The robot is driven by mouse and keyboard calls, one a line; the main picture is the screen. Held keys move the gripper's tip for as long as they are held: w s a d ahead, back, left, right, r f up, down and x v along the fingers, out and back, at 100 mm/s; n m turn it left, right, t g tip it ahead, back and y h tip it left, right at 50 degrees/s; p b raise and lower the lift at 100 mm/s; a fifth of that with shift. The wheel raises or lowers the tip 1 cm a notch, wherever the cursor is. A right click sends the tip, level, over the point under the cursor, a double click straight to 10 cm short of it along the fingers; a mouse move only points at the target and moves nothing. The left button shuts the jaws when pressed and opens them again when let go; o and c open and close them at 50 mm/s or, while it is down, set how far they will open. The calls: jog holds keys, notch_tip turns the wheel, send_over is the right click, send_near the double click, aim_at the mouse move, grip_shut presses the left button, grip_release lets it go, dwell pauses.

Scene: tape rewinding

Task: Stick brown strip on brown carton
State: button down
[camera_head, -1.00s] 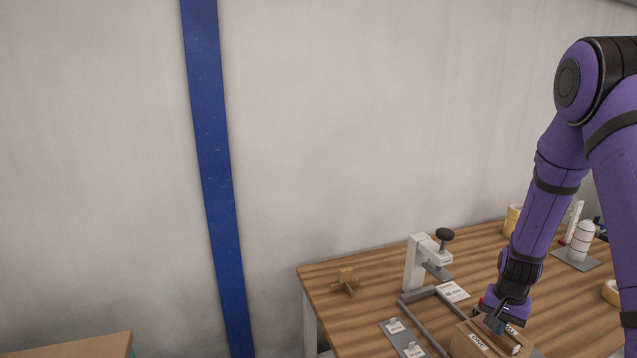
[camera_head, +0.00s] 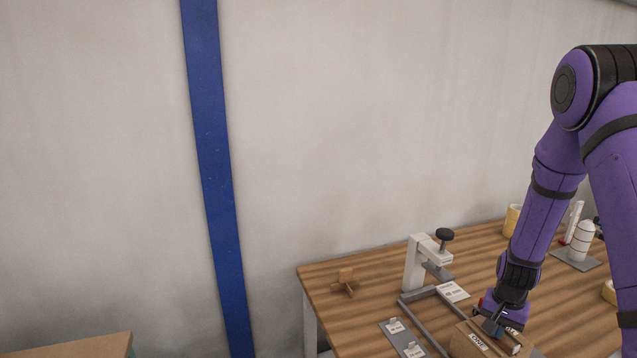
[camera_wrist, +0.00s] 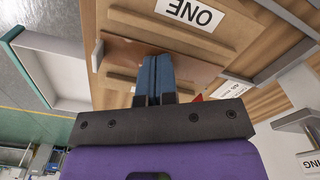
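The brown carton (camera_head: 463,347) stands at the front of the wooden table, with a white label on its top. In the wrist view the carton (camera_wrist: 125,22) fills the upper middle, its label upside down. A darker brown strip (camera_wrist: 196,68) lies across the carton top and shows on both sides of my fingertips. My gripper (camera_wrist: 155,62) has its two blue fingers together, with their tips at the strip. The head view shows my gripper (camera_head: 494,325) low over the carton. The fingers hide the middle of the strip, so I cannot tell whether they pinch or press it.
A grey frame (camera_head: 425,312) and a white clamp stand (camera_head: 413,264) with a black knob are left of and behind the carton. A grey plate (camera_head: 404,338) with labels lies at the left. A small wooden piece (camera_head: 346,281) sits near the far left. Yellow tape rolls (camera_head: 513,219) are behind.

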notch_tip(320, 180, up, 8)
dwell(1.1)
